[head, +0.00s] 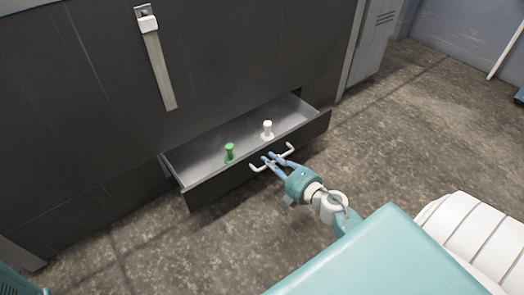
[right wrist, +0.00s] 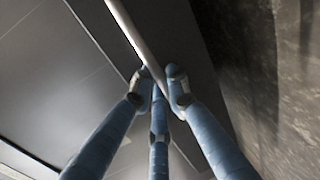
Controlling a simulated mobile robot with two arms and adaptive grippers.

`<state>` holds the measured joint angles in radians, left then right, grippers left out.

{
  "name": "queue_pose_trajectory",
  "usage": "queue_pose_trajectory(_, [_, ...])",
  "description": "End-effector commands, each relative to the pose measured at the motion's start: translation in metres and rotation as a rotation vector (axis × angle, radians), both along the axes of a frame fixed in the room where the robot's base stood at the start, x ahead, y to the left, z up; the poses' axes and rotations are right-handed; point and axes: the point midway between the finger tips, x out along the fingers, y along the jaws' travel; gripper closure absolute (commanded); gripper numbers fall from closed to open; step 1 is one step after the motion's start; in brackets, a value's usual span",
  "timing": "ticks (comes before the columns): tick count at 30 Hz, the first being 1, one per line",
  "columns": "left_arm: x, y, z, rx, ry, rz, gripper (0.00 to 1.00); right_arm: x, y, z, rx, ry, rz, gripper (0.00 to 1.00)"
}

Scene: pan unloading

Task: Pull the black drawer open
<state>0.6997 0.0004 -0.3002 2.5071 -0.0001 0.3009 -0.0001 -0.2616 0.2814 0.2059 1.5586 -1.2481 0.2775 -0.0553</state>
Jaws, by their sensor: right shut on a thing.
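The black drawer (head: 229,176) is pulled out from the bottom of a dark cabinet in the head view. Its grey inside shows, with a green peg-like thing (head: 229,152) and a white one (head: 267,130) standing in it. The light bar handle (head: 288,150) is on its front; it also crosses the right wrist view (right wrist: 131,30) at a slant. My right gripper (head: 271,158) is at the handle, its blue fingers shut on the bar. The fingertips (right wrist: 160,84) meet around the bar in the right wrist view. My left gripper is not in view.
The dark cabinet (head: 230,60) rises behind the drawer, with a strap-like light handle (head: 158,65) on its upper front. A grey locker (head: 374,40) stands to the right. The speckled floor (head: 400,130) right of the drawer is clear.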

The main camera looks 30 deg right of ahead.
Motion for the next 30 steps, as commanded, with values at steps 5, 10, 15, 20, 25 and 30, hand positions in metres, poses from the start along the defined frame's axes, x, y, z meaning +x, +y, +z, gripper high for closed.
queue_pose_trajectory(5, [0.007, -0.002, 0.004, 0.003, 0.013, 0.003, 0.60, -0.052, -0.003, -0.003, 0.003, 0.006, -0.001, 1.00])
queue_pose_trajectory(10, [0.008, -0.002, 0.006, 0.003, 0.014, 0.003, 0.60, -0.092, -0.006, -0.002, 0.002, 0.006, -0.002, 1.00])
queue_pose_trajectory(15, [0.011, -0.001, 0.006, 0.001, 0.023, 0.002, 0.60, -0.120, -0.009, -0.002, 0.001, 0.004, -0.001, 1.00])
queue_pose_trajectory(20, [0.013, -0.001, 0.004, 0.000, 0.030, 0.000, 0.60, -0.137, -0.010, -0.001, 0.001, 0.003, 0.000, 1.00])
queue_pose_trajectory(25, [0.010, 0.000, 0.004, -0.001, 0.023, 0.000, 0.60, -0.145, -0.010, -0.001, 0.001, 0.002, 0.001, 1.00])
queue_pose_trajectory(30, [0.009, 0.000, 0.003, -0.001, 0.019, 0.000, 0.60, -0.146, -0.010, -0.002, 0.001, 0.002, 0.002, 1.00])
